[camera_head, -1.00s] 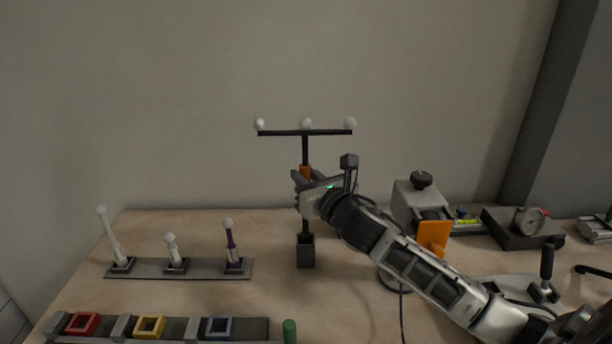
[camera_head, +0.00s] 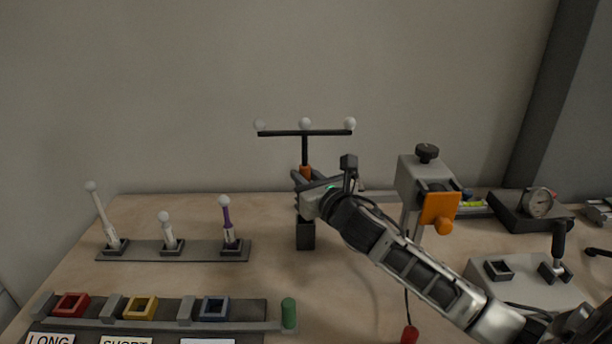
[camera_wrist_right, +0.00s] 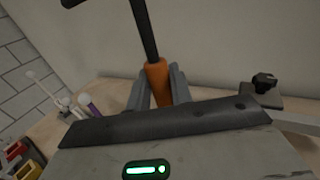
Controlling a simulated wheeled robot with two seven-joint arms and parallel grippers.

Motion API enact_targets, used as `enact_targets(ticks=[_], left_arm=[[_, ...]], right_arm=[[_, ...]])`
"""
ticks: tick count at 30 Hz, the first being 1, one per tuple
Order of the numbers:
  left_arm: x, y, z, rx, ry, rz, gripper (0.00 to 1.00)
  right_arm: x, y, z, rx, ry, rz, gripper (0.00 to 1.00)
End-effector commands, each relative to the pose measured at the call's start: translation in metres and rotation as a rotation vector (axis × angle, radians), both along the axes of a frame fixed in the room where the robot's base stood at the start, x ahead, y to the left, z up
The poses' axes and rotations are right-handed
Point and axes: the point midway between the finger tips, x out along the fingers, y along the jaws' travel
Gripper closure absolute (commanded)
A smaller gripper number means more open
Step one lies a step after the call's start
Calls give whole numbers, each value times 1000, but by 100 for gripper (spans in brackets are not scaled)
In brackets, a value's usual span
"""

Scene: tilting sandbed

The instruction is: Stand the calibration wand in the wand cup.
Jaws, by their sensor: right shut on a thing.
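The calibration wand (camera_head: 305,149) is upright, with a black T-shaped top, white balls on the crossbar and an orange grip. My right gripper (camera_head: 304,182) is shut on the orange grip; in the right wrist view the grip (camera_wrist_right: 157,82) sits between the fingers. The dark square wand cup (camera_head: 305,235) stands on the table directly below the gripper, in line with the wand. The wand's lower end is not visible; I cannot tell how deep it is in the cup. My left gripper is not in view.
A grey rack (camera_head: 136,251) holds three white-balled pieces at left. In front is a tray (camera_head: 255,312) with red, yellow and blue square frames. A grey stand (camera_head: 410,178) with an orange plate is close right of my right arm. A dial gauge (camera_head: 539,203) sits farther right.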

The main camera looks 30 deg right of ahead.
Motion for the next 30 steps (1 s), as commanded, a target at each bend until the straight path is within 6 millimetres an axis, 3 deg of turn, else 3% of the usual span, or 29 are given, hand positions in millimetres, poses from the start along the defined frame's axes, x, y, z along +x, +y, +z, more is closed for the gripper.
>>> enact_targets(ticks=[9, 10, 12, 23, 30], left_arm=[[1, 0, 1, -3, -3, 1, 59], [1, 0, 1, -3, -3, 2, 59], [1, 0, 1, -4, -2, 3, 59], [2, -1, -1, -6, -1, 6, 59], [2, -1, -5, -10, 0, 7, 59]], right_arm=[[0, 0, 0, 0, -1, 0, 97], [0, 0, 0, 0, -1, 0, 73], [0, 0, 0, 0, -1, 0, 54], [-4, 0, -2, -1, 3, -1, 53], [-43, 3, -5, -2, 6, 1, 53]])
